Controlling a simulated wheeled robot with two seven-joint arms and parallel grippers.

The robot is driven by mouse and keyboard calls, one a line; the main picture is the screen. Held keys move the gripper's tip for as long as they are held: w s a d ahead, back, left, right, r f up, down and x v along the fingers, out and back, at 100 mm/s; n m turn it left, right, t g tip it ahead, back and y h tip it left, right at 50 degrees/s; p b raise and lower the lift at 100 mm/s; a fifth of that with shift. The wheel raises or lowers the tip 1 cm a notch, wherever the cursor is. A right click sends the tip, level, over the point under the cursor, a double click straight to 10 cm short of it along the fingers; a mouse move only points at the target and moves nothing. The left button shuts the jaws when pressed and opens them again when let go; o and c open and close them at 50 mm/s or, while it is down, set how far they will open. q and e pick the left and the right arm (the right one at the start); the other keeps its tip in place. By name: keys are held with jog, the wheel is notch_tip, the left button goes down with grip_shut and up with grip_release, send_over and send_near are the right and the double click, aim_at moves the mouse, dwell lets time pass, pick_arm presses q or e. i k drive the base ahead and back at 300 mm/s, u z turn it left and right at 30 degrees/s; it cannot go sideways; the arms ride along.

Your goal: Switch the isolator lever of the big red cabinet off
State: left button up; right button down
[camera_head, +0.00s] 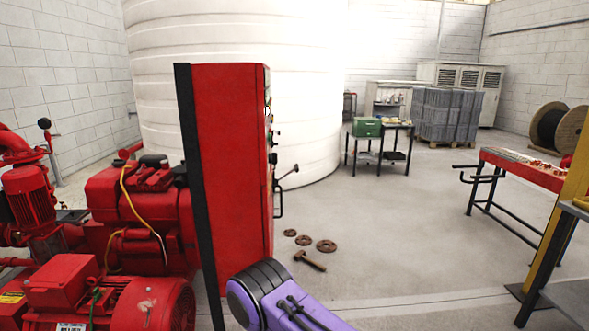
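The big red cabinet (229,160) stands upright in the middle of the view, with a black edge strip on its left. I see it mostly from the side; its front faces right and shows only edge-on. A thin lever with a dark knob (293,169) sticks out from that front at mid height. Its exact position cannot be told from this angle. A black handle (279,199) is just below it, and small knobs are higher up. A purple and black link of my own arm rises at the bottom centre, in front of the cabinet's foot. Neither gripper is in view.
Red pump and motor machinery (140,220) fills the left side. Flanges (326,246) and a hammer (310,261) lie on the floor right of the cabinet. A white tank (310,90) stands behind. A red-topped bench (525,169) is at right.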

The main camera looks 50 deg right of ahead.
aim_at(296, 168)
jog(key=z, duration=2.05)
jog(key=i, duration=0.75)
jog(key=z, duration=0.8)
jog(key=i, duration=1.1)
jog(key=u, duration=0.8)
jog(key=i, duration=0.85)
jog(key=u, duration=0.65)
